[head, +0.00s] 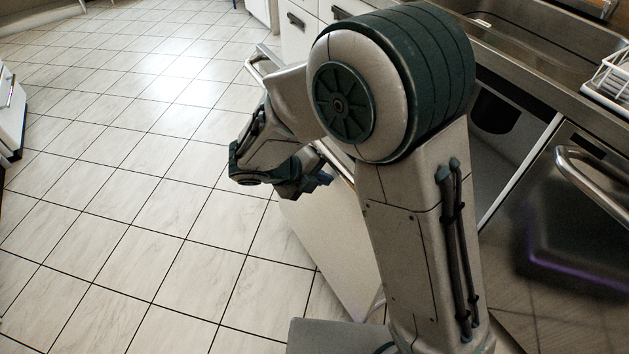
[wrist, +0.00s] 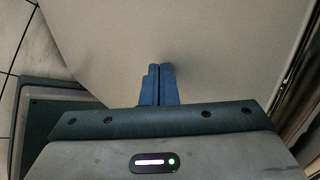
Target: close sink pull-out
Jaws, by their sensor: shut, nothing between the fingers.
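The sink pull-out stands open under the counter. Its pale front panel (head: 335,245) stands out over the floor, partly hidden behind my arm. My gripper (head: 320,184) is at the upper part of this panel, on its outer side. In the wrist view my gripper's blue fingers (wrist: 160,72) are together with nothing between them. They point at the panel's broad pale face (wrist: 215,50), which fills most of that view. I cannot tell whether the fingertips touch it. The cabinet opening behind shows a dark bin-like shape (head: 495,110).
The steel sink (head: 560,40) is in the counter above the opening. A steel appliance door with a bar handle (head: 595,185) is at the right. A white rack (head: 610,80) stands on the counter. The tiled floor (head: 130,200) at the left is clear.

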